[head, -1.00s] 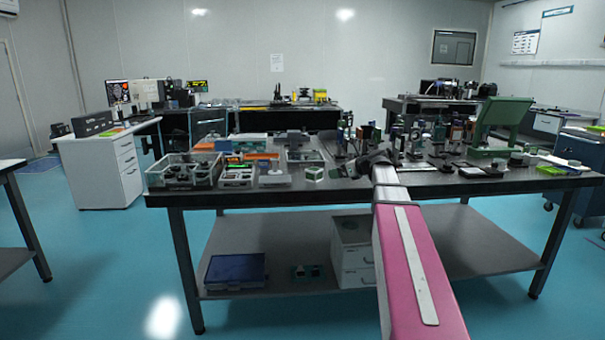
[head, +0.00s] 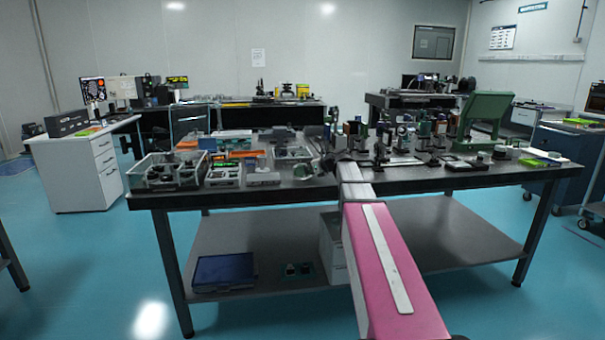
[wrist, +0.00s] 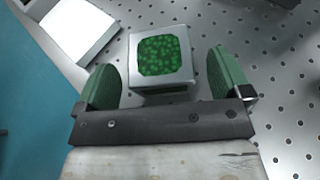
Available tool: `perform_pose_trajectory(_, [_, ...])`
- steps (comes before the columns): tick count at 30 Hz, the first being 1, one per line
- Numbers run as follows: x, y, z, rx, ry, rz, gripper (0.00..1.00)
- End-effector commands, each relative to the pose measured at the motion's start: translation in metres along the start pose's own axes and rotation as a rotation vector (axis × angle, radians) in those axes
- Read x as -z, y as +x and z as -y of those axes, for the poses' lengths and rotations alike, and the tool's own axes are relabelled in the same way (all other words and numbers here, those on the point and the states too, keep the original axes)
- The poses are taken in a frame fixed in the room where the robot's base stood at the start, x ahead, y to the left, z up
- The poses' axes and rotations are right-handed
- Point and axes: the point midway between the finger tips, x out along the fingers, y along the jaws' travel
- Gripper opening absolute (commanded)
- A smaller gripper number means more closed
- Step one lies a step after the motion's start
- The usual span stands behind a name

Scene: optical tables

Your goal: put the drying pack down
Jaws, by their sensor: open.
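The drying pack (wrist: 161,56) is a pale square box with a window of green beads on top. In the wrist view it sits on the perforated table top (wrist: 258,70), between the two green finger pads of my gripper (wrist: 162,62). The pads stand apart, with a narrow gap on each side of the pack, so my gripper is open. In the head view my gripper (head: 326,164) is low over the front edge of the table, just right of the small pack (head: 303,171), where details are hard to make out.
A white-topped object (wrist: 78,30) lies left of the pack, near the table edge. In the head view a clear bin (head: 166,174) and trays stand to the left. Several optical mounts (head: 405,138) and a green stand (head: 485,117) are to the right.

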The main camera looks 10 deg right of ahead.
Motion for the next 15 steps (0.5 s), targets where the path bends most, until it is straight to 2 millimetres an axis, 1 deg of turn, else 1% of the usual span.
perform_pose_trajectory(1, [0.001,0.009,0.002,-0.001,0.001,0.000,0.96])
perform_pose_trajectory(3, [0.001,0.020,0.002,-0.002,0.000,-0.001,0.96])
perform_pose_trajectory(6, [0.001,0.029,0.001,-0.001,0.000,0.000,0.96])
perform_pose_trajectory(13, [0.001,0.029,0.000,0.000,0.000,0.000,0.96])
perform_pose_trajectory(14, [0.001,0.029,0.000,0.000,0.000,0.000,0.86])
perform_pose_trajectory(15, [0.001,0.029,0.000,0.000,0.000,0.000,0.73])
